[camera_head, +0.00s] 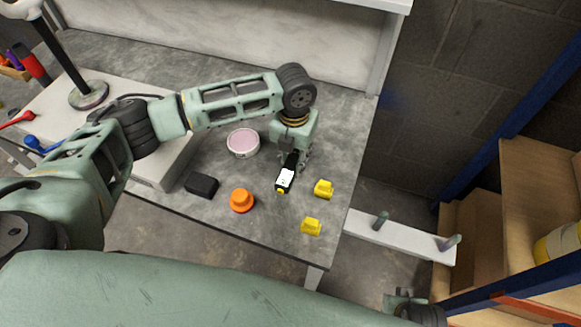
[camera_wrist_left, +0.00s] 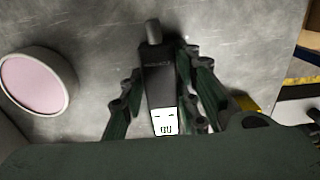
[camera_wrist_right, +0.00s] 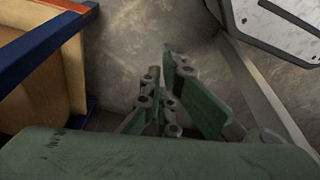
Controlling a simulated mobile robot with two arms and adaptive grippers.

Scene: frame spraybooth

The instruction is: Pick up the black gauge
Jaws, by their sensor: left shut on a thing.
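The black gauge (camera_head: 285,179), a slim dark body with a white display, is at the right part of the grey table. It also shows in the left wrist view (camera_wrist_left: 160,88), its display toward the camera. My left gripper (camera_head: 293,160) comes down from above and is shut on the gauge, with fingers on both sides of it. I cannot tell whether the gauge touches the table. My right gripper (camera_wrist_right: 161,62) is away from the table, over the floor, with its fingertips close together and nothing seen between them.
A round tin with a pink top (camera_head: 243,142) stands left of the gauge. A black block (camera_head: 201,185), an orange knob-like piece (camera_head: 242,200) and two yellow pieces (camera_head: 324,188) (camera_head: 311,227) lie nearby. A metal stand (camera_head: 88,95) is at the left. Wooden shelving (camera_head: 540,190) stands at the right.

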